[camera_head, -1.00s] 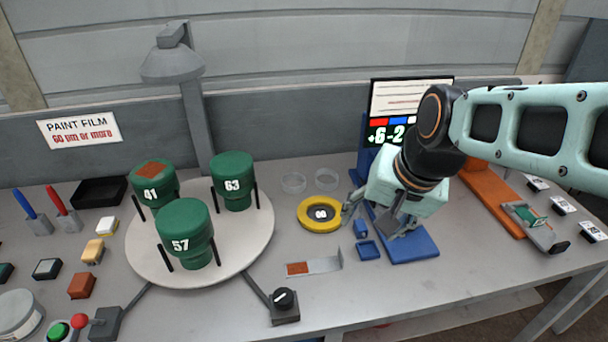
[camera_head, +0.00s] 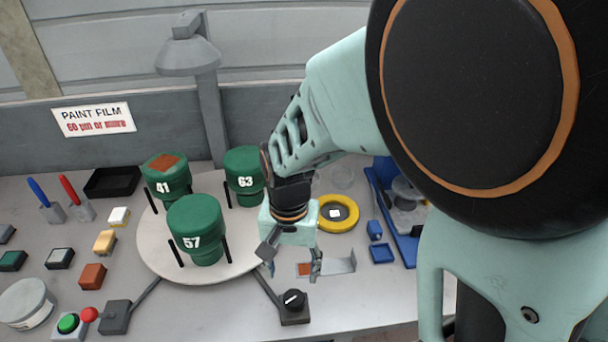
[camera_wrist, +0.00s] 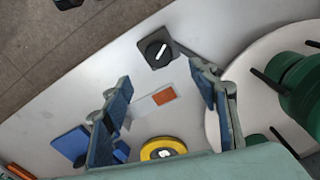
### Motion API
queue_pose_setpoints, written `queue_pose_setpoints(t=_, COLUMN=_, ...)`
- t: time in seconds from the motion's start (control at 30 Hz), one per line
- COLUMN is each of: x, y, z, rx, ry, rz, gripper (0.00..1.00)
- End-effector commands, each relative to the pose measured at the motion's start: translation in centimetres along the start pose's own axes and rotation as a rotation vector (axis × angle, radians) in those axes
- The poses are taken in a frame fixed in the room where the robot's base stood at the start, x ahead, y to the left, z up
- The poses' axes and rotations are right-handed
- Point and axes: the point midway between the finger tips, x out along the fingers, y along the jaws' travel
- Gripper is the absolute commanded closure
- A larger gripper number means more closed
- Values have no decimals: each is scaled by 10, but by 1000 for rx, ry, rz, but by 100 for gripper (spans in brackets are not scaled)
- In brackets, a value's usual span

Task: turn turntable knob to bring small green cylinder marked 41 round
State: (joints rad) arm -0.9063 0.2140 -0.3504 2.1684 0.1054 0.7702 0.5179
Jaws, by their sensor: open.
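The green cylinder marked 41 (camera_head: 167,180), with a brown-red patch on its top, stands at the back left of the round white turntable (camera_head: 152,238). The cylinders marked 57 (camera_head: 196,232) and 63 (camera_head: 243,176) stand on it too, at the front and back right. The black turntable knob (camera_head: 293,300) with a white pointer line sits on a dark base in front of the turntable. It also shows in the wrist view (camera_wrist: 157,51). My gripper (camera_head: 291,270) is open and empty, above and behind the knob, not touching it. It also shows in the wrist view (camera_wrist: 164,97).
A yellow ring (camera_head: 340,225) and a bracket plate with a red-brown patch (camera_head: 340,265) lie close to my gripper.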

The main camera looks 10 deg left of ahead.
Motion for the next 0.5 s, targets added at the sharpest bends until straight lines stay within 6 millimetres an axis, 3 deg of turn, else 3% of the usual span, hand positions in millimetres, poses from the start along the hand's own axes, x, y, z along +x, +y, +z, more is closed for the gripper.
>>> queue_pose_setpoints(t=0.17, x=19, y=0, z=3, rx=-5, ry=-8, rz=7, gripper=46)
queue_pose_setpoints(t=0.5, x=81, y=1, z=3, rx=-3, ry=-7, rz=8, gripper=46)
